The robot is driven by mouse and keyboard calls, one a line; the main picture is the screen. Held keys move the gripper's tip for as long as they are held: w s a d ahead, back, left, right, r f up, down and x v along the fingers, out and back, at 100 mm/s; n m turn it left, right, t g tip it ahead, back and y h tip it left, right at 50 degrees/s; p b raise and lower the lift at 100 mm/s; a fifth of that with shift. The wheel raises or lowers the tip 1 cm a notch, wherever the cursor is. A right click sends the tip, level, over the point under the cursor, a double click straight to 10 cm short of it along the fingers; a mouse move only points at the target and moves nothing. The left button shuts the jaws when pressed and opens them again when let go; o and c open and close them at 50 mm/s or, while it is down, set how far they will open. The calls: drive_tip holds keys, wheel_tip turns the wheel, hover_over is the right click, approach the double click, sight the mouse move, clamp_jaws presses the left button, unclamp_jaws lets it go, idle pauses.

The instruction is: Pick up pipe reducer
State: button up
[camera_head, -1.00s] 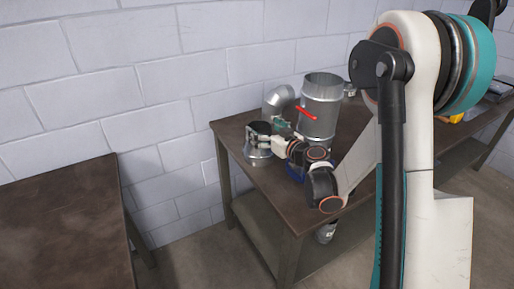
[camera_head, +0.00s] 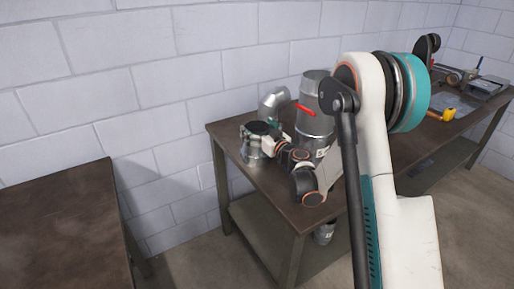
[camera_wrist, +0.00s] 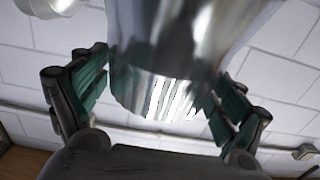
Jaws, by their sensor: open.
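The pipe reducer (camera_head: 251,155) is a shiny grey metal piece standing near the left end of the workbench, wider at its base. My gripper (camera_head: 259,139) is at its upper part, reaching in from the right. In the wrist view the tapered metal body of the reducer (camera_wrist: 165,65) fills the space between my open fingers (camera_wrist: 160,98). One green-padded finger is on each side of it. The left pad looks very close to the metal; I cannot tell whether either pad touches. Part of the reducer is hidden behind my gripper in the head view.
A tall metal duct (camera_head: 315,112) with a red handle and a curved elbow pipe (camera_head: 275,101) stand close behind my gripper on the workbench (camera_head: 226,131). A yellow-handled tool (camera_head: 447,115) lies farther right. A bare brown table (camera_head: 65,235) is at left, with a floor gap between.

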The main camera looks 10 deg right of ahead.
drive_tip(key=shift+w, duration=0.25)
drive_tip(key=c, duration=1.7)
drive_tip(key=shift+o, duration=0.2)
drive_tip(key=shift+r, duration=0.15)
